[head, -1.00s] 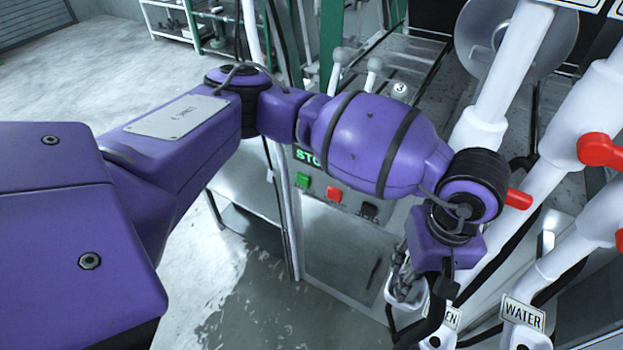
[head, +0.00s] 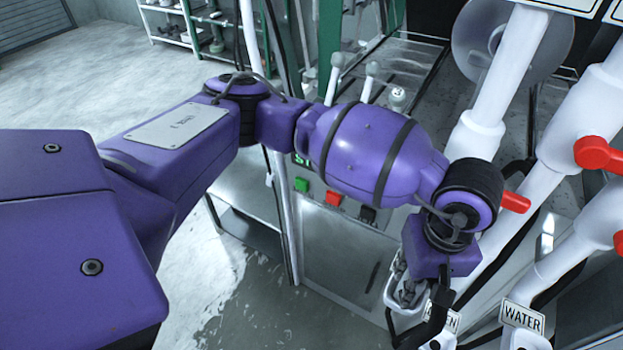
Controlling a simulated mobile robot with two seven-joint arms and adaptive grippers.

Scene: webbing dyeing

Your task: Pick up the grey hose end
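My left arm comes in from the left and reaches over to the pipes at the right. Its gripper (head: 434,316) points down at the bottom edge, beside a white holder whose label (head: 443,319) is partly covered and ends in "EN". Only dark parts of the gripper show, and its fingertips are not clear. I cannot tell whether it is open or shut, or whether it holds anything. I cannot make out a grey hose end; the wrist and the frame's edge hide part of that area. My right gripper is not in view.
A "WATER" label (head: 522,316) is right of the gripper. Thick white pipes with red valve handles (head: 598,154) rise at the right. A panel with a green button (head: 301,184) and a red button (head: 333,198) stands behind my arm. The floor at left is clear, partly wet.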

